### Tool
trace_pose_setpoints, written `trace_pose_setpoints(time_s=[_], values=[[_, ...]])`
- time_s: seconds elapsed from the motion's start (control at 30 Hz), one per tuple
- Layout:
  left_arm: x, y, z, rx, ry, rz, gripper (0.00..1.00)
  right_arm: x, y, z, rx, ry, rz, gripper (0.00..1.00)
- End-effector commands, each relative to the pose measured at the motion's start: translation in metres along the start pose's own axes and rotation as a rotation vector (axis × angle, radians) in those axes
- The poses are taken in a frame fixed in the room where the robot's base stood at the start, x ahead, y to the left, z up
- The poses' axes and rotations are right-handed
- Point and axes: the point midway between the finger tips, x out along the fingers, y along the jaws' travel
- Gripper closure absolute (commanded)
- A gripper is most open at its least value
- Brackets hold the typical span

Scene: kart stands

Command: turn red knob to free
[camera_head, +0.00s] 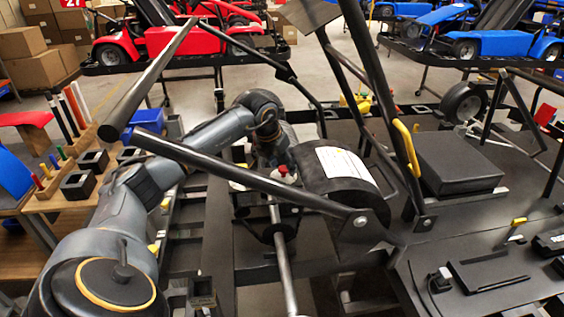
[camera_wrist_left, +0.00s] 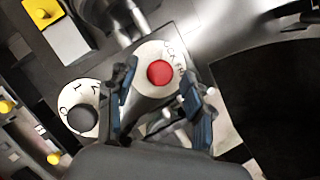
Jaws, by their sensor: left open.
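The red knob (camera_wrist_left: 159,74) is round and sits on a pale dial plate with partly readable lettering, "OCK" and "FR". In the wrist view my open left gripper (camera_wrist_left: 165,92) has one blue-padded finger to the left of the knob and one to its lower right. I cannot tell whether either finger touches it. In the head view a small red knob top (camera_head: 283,170) shows just below my left gripper (camera_head: 277,158), whose fingers are mostly hidden there. My right gripper is not in view.
A black knob (camera_wrist_left: 82,119) on a white dial is close beside the left finger. A black cylinder with a white label (camera_head: 342,163) stands right of the gripper. A dark frame bar (camera_head: 245,180) crosses in front of my arm. A black box (camera_head: 455,162) lies farther right.

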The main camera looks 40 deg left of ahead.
Motion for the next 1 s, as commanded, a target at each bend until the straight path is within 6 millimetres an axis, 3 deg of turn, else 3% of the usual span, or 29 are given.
trace_pose_setpoints(time_s=[0.27, 0.53, 1.0], values=[[0.0021, -0.0004, -0.0002, 0.001, 0.000, 0.000, 0.48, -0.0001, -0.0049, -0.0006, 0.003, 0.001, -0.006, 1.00], [0.0017, -0.0003, -0.0001, 0.001, 0.000, 0.000, 1.00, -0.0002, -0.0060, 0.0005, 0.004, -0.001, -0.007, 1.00], [0.0025, 0.0010, -0.0002, 0.092, 0.000, -0.039, 1.00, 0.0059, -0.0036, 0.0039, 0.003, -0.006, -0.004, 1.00]])
